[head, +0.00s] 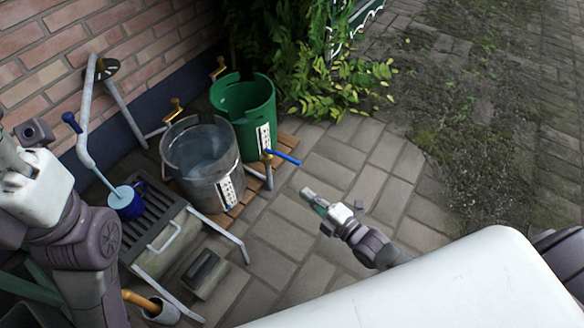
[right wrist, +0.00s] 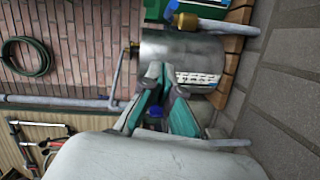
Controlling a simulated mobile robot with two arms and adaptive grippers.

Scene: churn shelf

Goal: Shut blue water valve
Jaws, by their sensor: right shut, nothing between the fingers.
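The blue valve lever (head: 285,157) sticks out to the right from a brass valve body (head: 267,157) on a grey pipe in front of the metal tub and green bucket. My right gripper (head: 308,193) is over the paving, below and right of the lever and apart from it. Its teal fingers (right wrist: 164,82) are shut and empty in the right wrist view.
The metal tub (head: 194,150) and green bucket (head: 230,104) stand on wooden slats. A slatted bench (head: 165,215) with a blue mug (head: 127,205) is at left. Leafy plants (head: 335,75) hang behind. Paving right of the valve is clear.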

